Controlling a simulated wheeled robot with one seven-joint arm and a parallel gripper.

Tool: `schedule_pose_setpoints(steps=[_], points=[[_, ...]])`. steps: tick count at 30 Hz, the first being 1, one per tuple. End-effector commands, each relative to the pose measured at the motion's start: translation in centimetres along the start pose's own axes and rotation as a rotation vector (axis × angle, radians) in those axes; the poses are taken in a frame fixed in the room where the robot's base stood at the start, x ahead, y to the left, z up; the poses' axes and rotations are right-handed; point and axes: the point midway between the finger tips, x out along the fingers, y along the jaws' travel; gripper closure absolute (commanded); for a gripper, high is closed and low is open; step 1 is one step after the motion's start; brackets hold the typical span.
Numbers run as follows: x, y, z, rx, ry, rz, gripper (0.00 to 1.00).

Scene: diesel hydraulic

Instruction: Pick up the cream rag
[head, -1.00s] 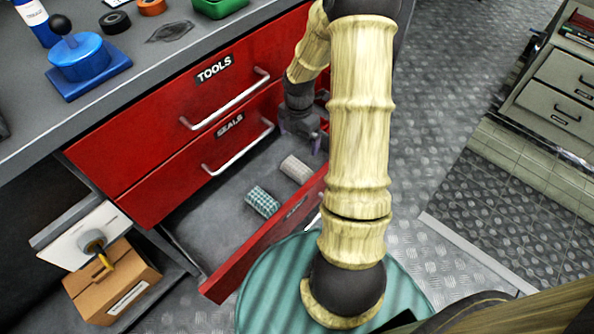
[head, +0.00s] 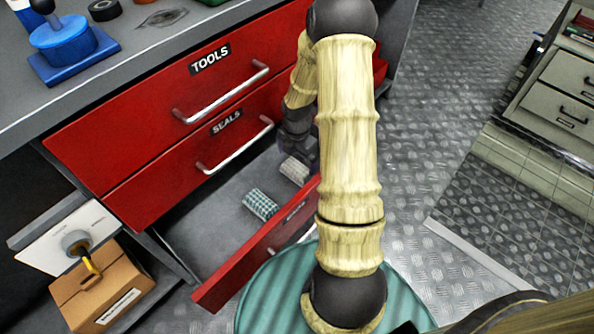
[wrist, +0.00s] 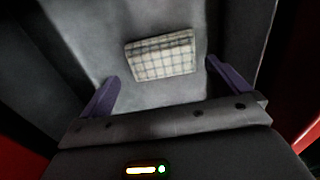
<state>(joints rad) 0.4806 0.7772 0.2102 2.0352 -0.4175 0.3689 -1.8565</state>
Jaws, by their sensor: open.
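The cream rag (head: 294,170) lies in the open bottom red drawer (head: 245,266), near its right end. It is a folded cream cloth with a dark grid check. In the wrist view the cream rag (wrist: 160,54) lies on the grey drawer floor, just ahead of the fingertips. My gripper (wrist: 162,72) is open, with one purple finger to each side and nothing held. It is above the rag and appears apart from it; the exact height is hard to tell. In the head view my arm hides most of the gripper.
A teal checked rag (head: 261,204) lies left of the cream one in the drawer. The shut SEALS drawer (head: 190,168) and TOOLS drawer (head: 150,125) are above, with protruding handles. A teal ribbed round object (head: 268,295) stands before the drawer. A cardboard box (head: 103,290) is lower left.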

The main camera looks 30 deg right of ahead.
Motion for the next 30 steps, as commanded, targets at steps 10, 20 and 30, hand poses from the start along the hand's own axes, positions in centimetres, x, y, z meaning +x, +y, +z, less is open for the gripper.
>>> schedule_pose_setpoints(steps=[10, 20, 30], points=[[4.5, -0.2, -0.1, 0.001, 0.001, -0.001, 0.00], [5.0, -0.2, -0.1, 0.001, 0.000, -0.001, 0.00], [5.0, -0.1, -0.2, -0.003, 0.000, -0.001, 0.00]])
